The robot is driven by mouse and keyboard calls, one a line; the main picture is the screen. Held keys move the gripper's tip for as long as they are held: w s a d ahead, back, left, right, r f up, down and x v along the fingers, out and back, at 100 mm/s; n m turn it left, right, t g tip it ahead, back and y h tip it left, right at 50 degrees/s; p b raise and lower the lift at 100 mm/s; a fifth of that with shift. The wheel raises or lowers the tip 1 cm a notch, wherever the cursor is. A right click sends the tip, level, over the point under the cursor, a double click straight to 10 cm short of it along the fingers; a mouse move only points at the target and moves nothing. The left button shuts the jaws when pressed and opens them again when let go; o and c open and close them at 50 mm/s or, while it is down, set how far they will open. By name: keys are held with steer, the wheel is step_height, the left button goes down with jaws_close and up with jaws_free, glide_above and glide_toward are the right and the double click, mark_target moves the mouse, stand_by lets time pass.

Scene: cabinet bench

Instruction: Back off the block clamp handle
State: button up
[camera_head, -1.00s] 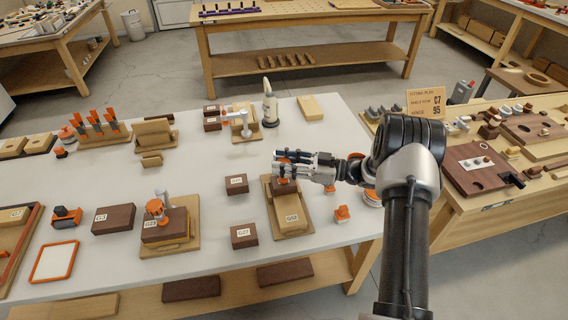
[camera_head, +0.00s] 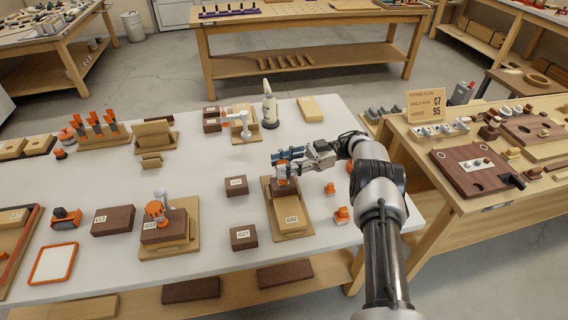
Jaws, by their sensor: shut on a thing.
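A wooden block clamp base (camera_head: 286,229) stands on the white-topped table, right of the middle, with a block labelled C52 (camera_head: 291,219) on it. At its far end is a dark brown piece with an orange clamp handle (camera_head: 282,168) above it. My gripper (camera_head: 279,163) reaches in from the right and is shut at this handle, its fingers hiding part of it. Another clamp (camera_head: 157,208) with an orange handle and a labelled brown block stands to the left, apart from my gripper.
Brown blocks (camera_head: 236,186) and (camera_head: 243,237) lie just left of the clamp. Small orange pieces (camera_head: 330,188) and (camera_head: 343,214) lie to its right, near my arm. A white bottle-like thing (camera_head: 269,106) stands behind.

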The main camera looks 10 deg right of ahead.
steer(key=shift+a, duration=0.15)
stand_by(0.4)
steer(key=o, duration=0.8)
steer(key=shift+a, duration=0.1)
steer(key=shift+o, duration=1.4)
steer(key=shift+r+m+t, duration=0.1)
steer(key=shift+m+t, duration=0.2)
